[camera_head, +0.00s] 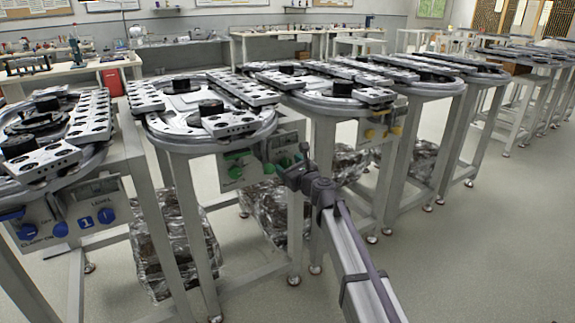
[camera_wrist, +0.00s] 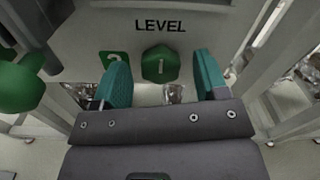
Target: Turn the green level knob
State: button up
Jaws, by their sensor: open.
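The green level knob (camera_wrist: 160,64) is on a pale panel under the printed word LEVEL in the wrist view. It has a light mark on its face. My gripper (camera_wrist: 161,76) is open, with one teal fingertip to the left of the knob and one to the right. Gaps show on both sides, so the fingers look apart from it. In the head view my gripper (camera_head: 297,172) is at the front of the second station's panel, hiding part of it.
A green tag with a 2 (camera_wrist: 113,62) sits left of the knob, partly behind the left finger. Another green knob (camera_wrist: 20,84) is at the far left. The blue-knob station (camera_head: 85,223) is on the left, the yellow-knob station (camera_head: 382,132) on the right. Table legs flank the panel.

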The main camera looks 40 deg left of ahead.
jog(key=shift+w+a, duration=0.2)
jog(key=shift+a, duration=0.4)
jog(key=shift+c, duration=0.2)
jog(key=c, duration=0.9)
